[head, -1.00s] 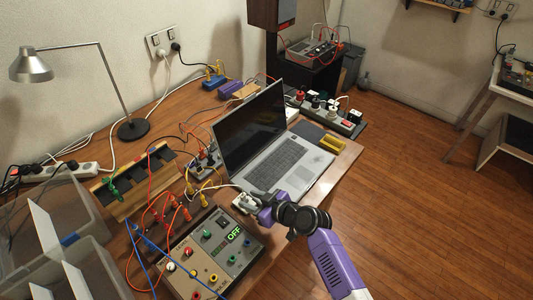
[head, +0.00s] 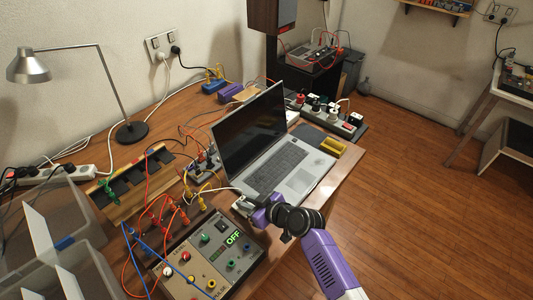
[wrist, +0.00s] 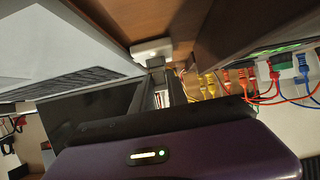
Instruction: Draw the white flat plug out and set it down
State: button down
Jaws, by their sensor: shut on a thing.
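My gripper (head: 246,204) is at the table's near edge, beside the laptop's near left corner and behind the grey control box. It is shut on the white flat plug (wrist: 152,48), which shows pale at the fingertips in the wrist view. In the head view the fingers and wrist mostly hide the plug. A white cable (head: 215,190) runs from the left toward the gripper. I cannot tell whether the plug is still seated in anything.
The open laptop (head: 292,172) stands right beside the gripper. The control box (head: 205,262), showing OFF, is in front, with red, yellow and blue leads to its left. A power strip (head: 330,117) lies behind the laptop. Little bare tabletop shows near the gripper.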

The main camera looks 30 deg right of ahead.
jog(key=shift+r, duration=0.2)
jog(key=shift+r+p, duration=0.35)
jog(key=shift+r+p, duration=0.9)
jog(key=shift+r, duration=0.4)
jog(key=shift+a+r+g, duration=0.15)
jog(key=shift+g, duration=0.15)
jog(key=w+a+r+n+g+p, duration=0.1)
jog(key=w+a+r+g+p, duration=0.2)
jog(key=r, duration=0.1)
jog(key=s+d+f+g+h+p, duration=0.1)
jog(key=s+d+f+g+h, duration=0.1)
jog(key=s+g, duration=0.2)
jog(key=s+d+f+m+g+h+p, duration=0.1)
jog(key=s+g, duration=0.3)
jog(key=s, duration=0.4)
jog(key=shift+s+d+f+h+p, duration=0.25)
jog(key=shift+d+f+h+p, duration=0.2)
jog(key=shift+d+p, duration=0.3)
